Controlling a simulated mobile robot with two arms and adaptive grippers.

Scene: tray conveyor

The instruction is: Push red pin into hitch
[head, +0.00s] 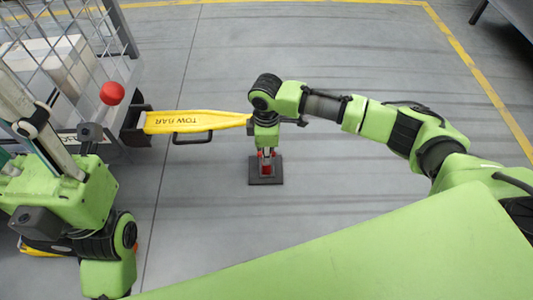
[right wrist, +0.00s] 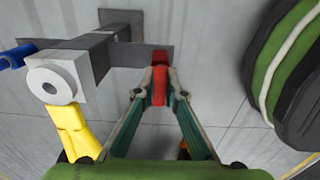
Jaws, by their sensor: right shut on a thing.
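The red pin (head: 266,169) is upright between the fingertips of my right gripper (head: 266,153), above a dark square plate on the floor. In the right wrist view, the gripper (right wrist: 160,92) is shut on the pin (right wrist: 159,82), with a grey part close behind its far end. The yellow tow bar (head: 195,121) runs from the dark hitch (head: 136,126) at the cart towards my right wrist, which hides its right end. A grey ring-shaped end (right wrist: 58,80) joins a yellow bar in the wrist view. My left gripper does not show.
A large dark round thing (right wrist: 295,75) is at the right of the wrist view. The grey floor right of the tow bar is clear.

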